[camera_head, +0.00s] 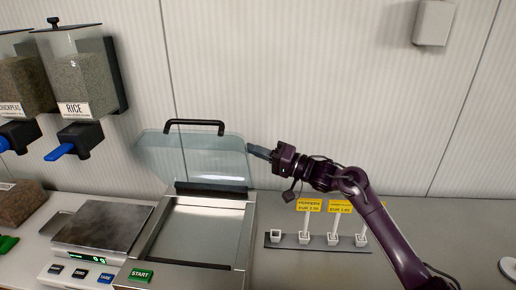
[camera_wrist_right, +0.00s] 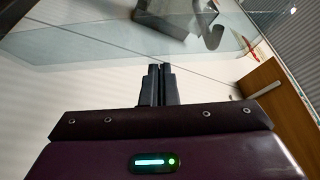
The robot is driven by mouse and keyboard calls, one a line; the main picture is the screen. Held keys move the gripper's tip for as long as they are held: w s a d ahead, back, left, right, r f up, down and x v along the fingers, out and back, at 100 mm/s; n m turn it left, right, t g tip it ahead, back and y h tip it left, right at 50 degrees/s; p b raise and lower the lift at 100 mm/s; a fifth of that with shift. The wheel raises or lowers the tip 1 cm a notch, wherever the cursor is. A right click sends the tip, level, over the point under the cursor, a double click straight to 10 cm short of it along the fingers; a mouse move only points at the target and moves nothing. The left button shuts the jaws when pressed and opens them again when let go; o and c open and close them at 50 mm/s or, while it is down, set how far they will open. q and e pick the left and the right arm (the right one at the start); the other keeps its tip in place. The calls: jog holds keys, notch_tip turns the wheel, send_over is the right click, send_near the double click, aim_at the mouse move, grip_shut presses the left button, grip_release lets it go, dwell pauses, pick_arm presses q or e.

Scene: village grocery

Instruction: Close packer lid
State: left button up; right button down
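The packer (camera_head: 200,238) stands on the counter with its clear lid (camera_head: 195,158) raised, leaning back toward the wall. A black handle (camera_head: 194,125) runs along the lid's top edge. The tray under the lid looks empty. My right gripper (camera_head: 254,150) is at the lid's right edge, fingers pointing left. In the right wrist view its fingers (camera_wrist_right: 156,80) are together with nothing visible between them, and the clear pane (camera_wrist_right: 85,68) shows beyond them. I cannot tell whether they touch the lid. My left gripper is not in view.
A scale (camera_head: 103,225) stands left of the packer, with a green START button (camera_head: 140,275) at the packer's front. A rice dispenser (camera_head: 75,85) hangs at upper left. Price tags on a small rack (camera_head: 300,241) stand right of the packer. The counter's right part is mostly clear.

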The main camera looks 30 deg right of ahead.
jog(key=s+a+f+n+y+b, duration=0.1)
jog(key=s+a+f+n+b, duration=0.1)
jog(key=s+f+n+b, duration=0.1)
jog(key=s+a+f+n+g+y+b, duration=0.1)
jog(key=s+a+f+n+y+b, duration=0.1)
jog(key=n, duration=0.4)
jog(key=s+a+f+n+g+y+b, duration=0.1)
jog(key=s+a+f+n+y+b, duration=0.1)
jog(key=s+a+f+n+b, duration=0.1)
jog(key=shift+s+a+f+n+b, duration=0.15)
jog(key=shift+s+f+n+b, duration=0.25)
jog(key=shift+f, duration=0.3)
jog(key=shift+s+a+f+n+b, duration=0.1)
jog(key=shift+s+f+n+b, duration=0.2)
jog(key=shift+s+f+b, duration=0.25)
jog(key=shift+s+a+f+b, duration=0.15)
jog(key=shift+f+b, duration=0.1)
jog(key=shift+f, duration=0.3)
jog(key=shift+s+a+f+b, duration=0.1)
jog(key=shift+a+f+b, duration=0.1)
jog(key=shift+f, duration=0.35)
jog(key=shift+f, duration=0.1)
